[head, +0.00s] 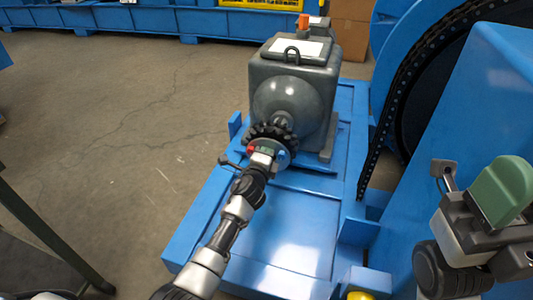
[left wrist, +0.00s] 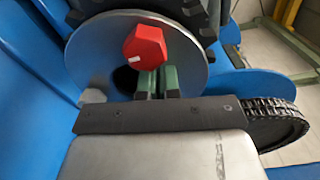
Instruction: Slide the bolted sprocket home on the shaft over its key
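The black toothed sprocket (head: 273,134) sits around the shaft in front of the grey gear unit (head: 300,85). Its edge also shows at the top of the left wrist view (left wrist: 198,12). A bright metal disc (left wrist: 90,62) is on its near face, with a red hex bolt head (left wrist: 145,46) and a dark hole partly hidden behind my fingers. My left gripper (head: 264,157) is at this face; its green fingers (left wrist: 155,82) look shut together, just below the red bolt, with no object visible between them. I cannot tell whether they touch the disc. The key is hidden. My right gripper (head: 500,192) is at the right, away from the sprocket.
The gear unit stands on a blue base frame (head: 270,225). A large blue wheel with a black chain (head: 410,75) and a blue panel (head: 440,150) stand at the right. A yellow round object (head: 359,295) is at the bottom. Open concrete floor (head: 120,130) lies left.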

